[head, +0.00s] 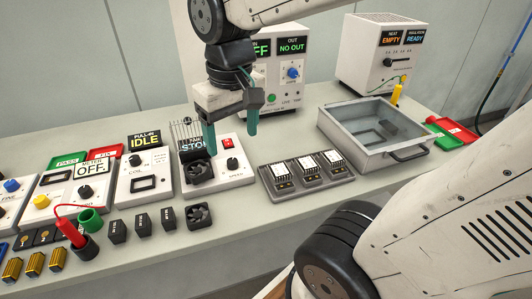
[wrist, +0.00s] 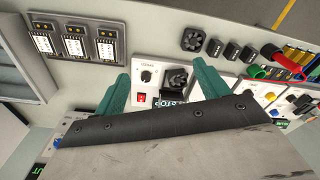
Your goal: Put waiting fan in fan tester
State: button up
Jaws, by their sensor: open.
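A black fan (head: 199,215) lies on the bench in front of the white fan tester (head: 236,181); it also shows in the wrist view (wrist: 192,39). The tester has a red switch, a speed knob, a wire guard and a display reading STOP, partly covered by my finger. A second black fan (head: 197,171) sits at the tester's left front and also shows in the wrist view (wrist: 175,78). My gripper (head: 230,137) is open and empty above the tester, its teal fingers apart. In the wrist view, the tester lies between and beyond the fingers (wrist: 160,80).
A grey tray (head: 347,181) with three modules stands right of the tester, and a metal basin (head: 350,145) behind it. Several black blocks (head: 142,225) lie left of the loose fan. The coil tester (head: 143,183) reads IDLE. Some bare bench lies in front of the tester.

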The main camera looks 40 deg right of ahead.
jog(key=s, duration=0.8)
jog(key=shift+s+d+f, duration=0.35)
jog(key=shift+s+d, duration=0.05)
jog(key=shift+o, duration=0.5)
send_over(197, 168)
jog(key=shift+g, duration=0.4)
jog(key=f, duration=1)
jog(key=shift+w+a, duration=0.2)
jog(key=shift+w, duration=0.1)
jog(key=f, duration=0.7)
jog(key=shift+s+d+f, duration=0.15)
jog(key=shift+s, duration=0.05)
